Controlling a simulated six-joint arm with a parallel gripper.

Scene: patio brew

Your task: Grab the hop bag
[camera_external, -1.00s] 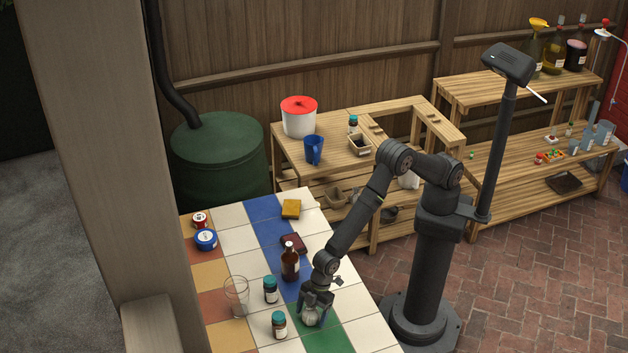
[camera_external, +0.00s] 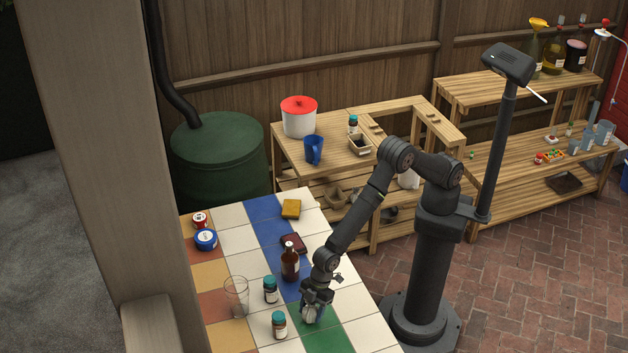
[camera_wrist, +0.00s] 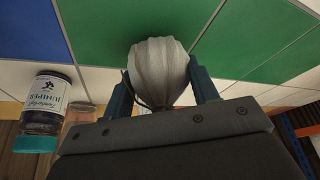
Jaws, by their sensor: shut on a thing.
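The hop bag is a pale grey-white cloth pouch (camera_wrist: 158,70), seen in the wrist view between the two blue fingers of my gripper (camera_wrist: 163,92). The fingers are shut on it from both sides. I cannot tell whether the bag still touches the tiles.
A jar with a teal lid (camera_external: 279,324) stands close left of my gripper, and another (camera_external: 270,290) is beyond it. A brown bottle (camera_external: 290,262) stands just behind. A clear glass (camera_external: 236,297) is farther left. White tiles to the right are clear.

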